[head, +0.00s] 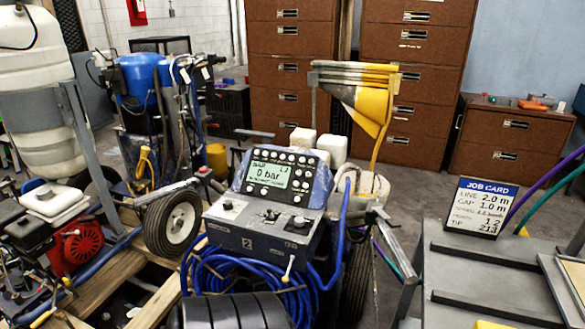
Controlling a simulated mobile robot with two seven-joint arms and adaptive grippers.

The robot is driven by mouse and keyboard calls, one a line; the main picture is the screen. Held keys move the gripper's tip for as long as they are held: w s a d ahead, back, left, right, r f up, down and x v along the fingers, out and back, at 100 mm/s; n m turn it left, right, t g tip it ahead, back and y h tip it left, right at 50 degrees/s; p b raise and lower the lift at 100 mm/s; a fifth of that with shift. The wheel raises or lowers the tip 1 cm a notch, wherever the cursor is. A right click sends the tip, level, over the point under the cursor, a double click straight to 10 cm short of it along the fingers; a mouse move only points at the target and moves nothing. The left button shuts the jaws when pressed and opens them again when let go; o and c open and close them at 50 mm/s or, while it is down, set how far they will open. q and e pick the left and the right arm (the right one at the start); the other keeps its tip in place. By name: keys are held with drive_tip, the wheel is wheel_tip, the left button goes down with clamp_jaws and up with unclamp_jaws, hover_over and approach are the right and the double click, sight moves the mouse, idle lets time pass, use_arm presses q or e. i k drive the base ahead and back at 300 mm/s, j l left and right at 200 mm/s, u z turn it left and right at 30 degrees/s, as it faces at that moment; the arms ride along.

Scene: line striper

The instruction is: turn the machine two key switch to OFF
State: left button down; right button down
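Machine two is the line striper in the middle, with a "2" on its grey control box (247,242). Its blue-framed console (270,178) has a lit screen (268,173) reading 0 bar, with round buttons around it.
Coiled blue hose (235,277) hangs below the control box. Another striper with a blue tank (146,77) stands behind left, and a red engine (80,243) at far left. A grey bench (470,265) with a job card (481,207) is at right. Brown drawer cabinets (425,70) line the back.

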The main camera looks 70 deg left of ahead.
sight(299, 221)
drive_tip(key=u, duration=2.15)
